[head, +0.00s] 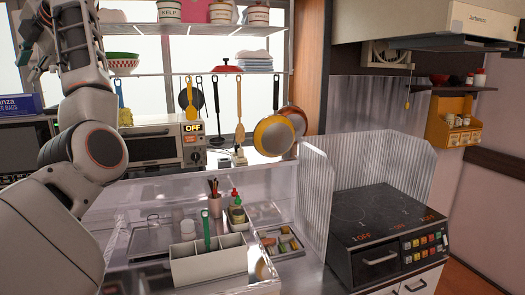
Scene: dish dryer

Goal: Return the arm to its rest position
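My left arm (85,150) comes in from the left edge, bends at a round grey joint and rises to the top left of the head view. My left gripper (34,40) seems to be the dark part at the upper left edge, beside the raised forearm. It is partly cut off and small, so I cannot tell whether its fingers are open or shut. I see nothing clearly held. My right arm and gripper are not in view.
A toaster oven (155,146) stands behind the raised arm. A white divided box (208,264) and a pen cup (215,206) stand on the counter. Pans and utensils hang from the rack (200,74). A corrugated screen (312,190) borders the stove (388,235) on the right.

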